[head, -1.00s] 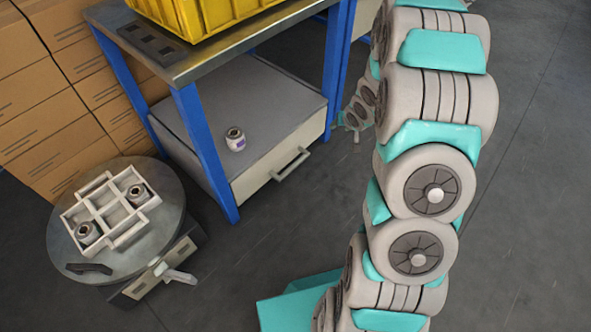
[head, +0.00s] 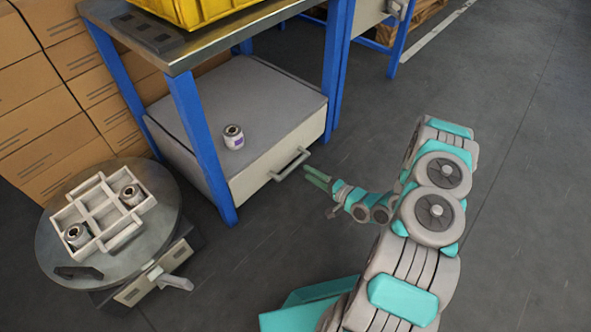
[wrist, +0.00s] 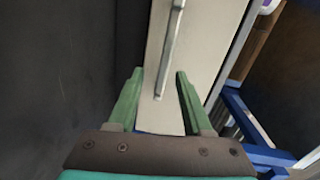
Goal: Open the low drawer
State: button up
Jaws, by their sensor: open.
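The low drawer (head: 250,180) sits under the blue-legged workbench, a cream front with a pale bar handle (head: 290,165). The front looks flush with its cabinet. My gripper (head: 317,178) is just to the right of the handle, its green fingers pointing at it. In the wrist view my gripper (wrist: 158,85) is open, and the handle (wrist: 172,50) runs lengthwise ahead, its near end between the fingertips in the picture. I cannot tell whether the fingers touch it. Nothing is held.
A small white can (head: 233,137) stands on the grey cabinet top (head: 270,95) above the drawer. A round stand (head: 60,205) with a white divided tray (head: 105,200) is at left. A blue bench leg (head: 203,150) stands left of the drawer. Floor to the right is clear.

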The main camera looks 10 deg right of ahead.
aim_at(294, 165)
jog(key=shift+m+t, duration=0.6)
jog(key=shift+s+a+b+x, duration=0.15)
jog(key=shift+a+b+x, duration=0.05)
jog(key=shift+x, duration=0.95)
jog(key=shift+s+a+b+x, duration=0.1)
jog(key=shift+a+b+x, duration=0.15)
jog(key=shift+x, duration=0.9)
jog(key=shift+s+a+b+x, duration=0.1)
jog(key=shift+s+b+x, duration=0.1)
jog(key=shift+x, duration=0.95)
jog(key=shift+r, duration=0.1)
jog(key=shift+c, duration=0.2)
grip_shut()
